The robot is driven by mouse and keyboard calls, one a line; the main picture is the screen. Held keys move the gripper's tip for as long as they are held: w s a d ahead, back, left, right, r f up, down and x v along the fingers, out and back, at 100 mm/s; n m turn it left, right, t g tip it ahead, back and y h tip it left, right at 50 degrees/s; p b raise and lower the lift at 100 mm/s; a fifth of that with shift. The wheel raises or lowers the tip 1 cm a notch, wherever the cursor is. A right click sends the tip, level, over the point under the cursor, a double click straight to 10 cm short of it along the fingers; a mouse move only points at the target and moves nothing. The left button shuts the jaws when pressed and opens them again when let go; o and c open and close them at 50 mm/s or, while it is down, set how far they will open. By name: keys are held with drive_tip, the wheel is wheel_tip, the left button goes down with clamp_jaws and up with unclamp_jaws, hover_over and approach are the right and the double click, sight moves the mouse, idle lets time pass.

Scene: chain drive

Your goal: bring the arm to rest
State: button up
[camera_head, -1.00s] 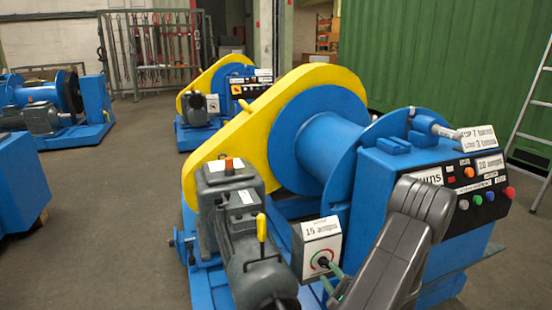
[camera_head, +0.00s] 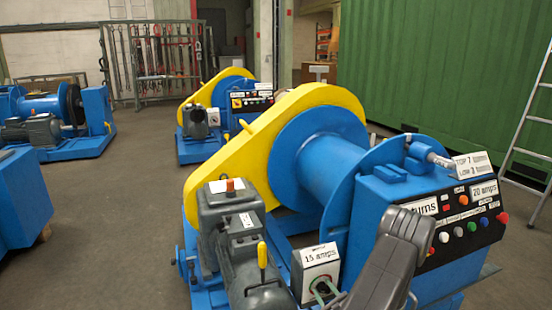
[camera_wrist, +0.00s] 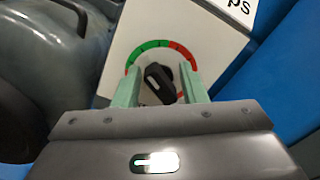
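My gripper (camera_wrist: 162,88) is in front of a small white control box (camera_wrist: 122,35) with a green and red dial scale. Its two pale green fingers are apart, one on each side of the black knob (camera_wrist: 159,80). A gap shows between the knob and each finger, so the gripper looks open and holds nothing. In the head view my gripper (camera_head: 322,292) reaches the face of the same box (camera_head: 317,262), labelled 15 amps, and partly covers its dial. My grey arm comes in from the lower right.
A blue winch (camera_head: 330,160) with a yellow guard (camera_head: 235,140) fills the middle. Its grey motor (camera_head: 240,240) stands close left of the box, and a button panel (camera_head: 462,218) is at right. Other winches, a ladder (camera_head: 530,140) and open floor (camera_head: 110,230) lie around.

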drive_tip(key=m+p, duration=0.1)
drive_tip(key=p, duration=0.1)
drive_tip(key=m+p, duration=0.2)
drive_tip(key=shift+w+d+r, duration=0.1)
drive_tip(key=shift+d+r, duration=0.1)
drive_tip(key=shift+r, duration=0.1)
drive_tip(key=shift+d+f+m+p, duration=0.1)
drive_tip(key=shift+m+p, duration=0.35)
drive_tip(key=shift+m, duration=0.25)
drive_tip(key=shift+f, duration=0.1)
